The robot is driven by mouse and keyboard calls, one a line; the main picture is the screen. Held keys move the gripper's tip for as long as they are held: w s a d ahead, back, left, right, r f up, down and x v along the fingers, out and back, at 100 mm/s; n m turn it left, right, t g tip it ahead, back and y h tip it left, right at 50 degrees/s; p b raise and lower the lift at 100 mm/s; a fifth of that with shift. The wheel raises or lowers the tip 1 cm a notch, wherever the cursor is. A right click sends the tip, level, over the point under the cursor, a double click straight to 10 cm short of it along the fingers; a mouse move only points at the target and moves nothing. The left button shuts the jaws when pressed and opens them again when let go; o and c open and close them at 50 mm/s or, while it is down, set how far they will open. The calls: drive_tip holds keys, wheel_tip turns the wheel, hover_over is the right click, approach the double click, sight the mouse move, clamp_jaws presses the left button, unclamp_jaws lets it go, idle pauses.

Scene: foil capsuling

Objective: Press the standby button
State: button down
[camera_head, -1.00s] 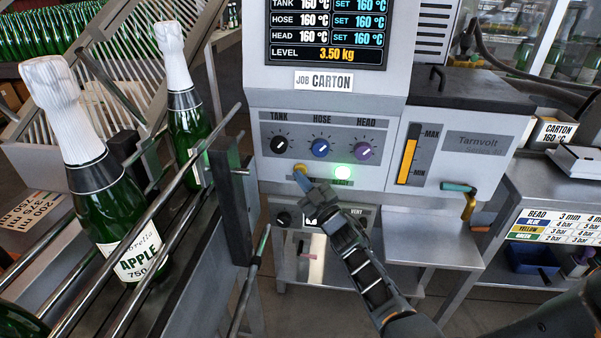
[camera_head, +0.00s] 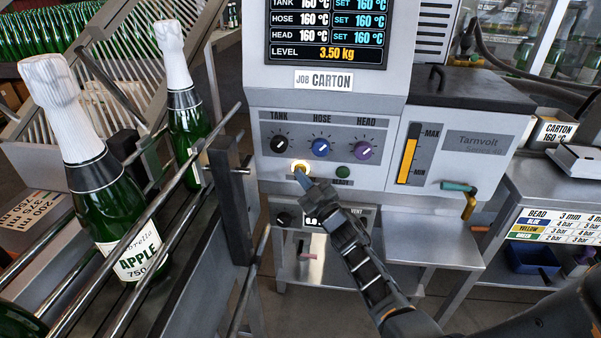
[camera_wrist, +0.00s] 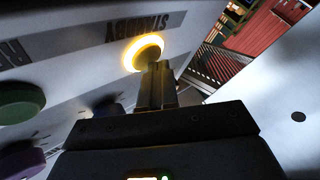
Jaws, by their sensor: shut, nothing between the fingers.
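The standby button (camera_head: 299,166) is on the lower left of the machine's front panel, below the TANK knob, and its ring glows yellow-white. In the wrist view the glowing button (camera_wrist: 143,52) is beside the upside-down word STANDBY. My gripper (camera_head: 303,177) is shut and empty, with its fingertips at the button. In the wrist view the fingertips (camera_wrist: 156,72) overlap the button's lower edge; they look to be touching it. The green READY lamp (camera_head: 343,172) to the right is dark.
The TANK (camera_head: 279,145), HOSE (camera_head: 320,148) and HEAD (camera_head: 362,151) knobs sit just above. A rail with bottles (camera_head: 115,205) stands close on the left. A grey shelf (camera_head: 430,240) juts out at the lower right.

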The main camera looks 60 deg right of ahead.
idle(0.4)
drive_tip(key=shift+s+a, duration=0.15)
drive_tip(key=shift+a, duration=0.1)
drive_tip(key=s+a, duration=0.2)
drive_tip(key=a, duration=0.3)
drive_tip(key=shift+s+a+p, duration=0.15)
drive_tip(key=shift+a+p, duration=0.15)
drive_tip(key=shift+p, duration=0.05)
idle(0.3)
idle(0.4)
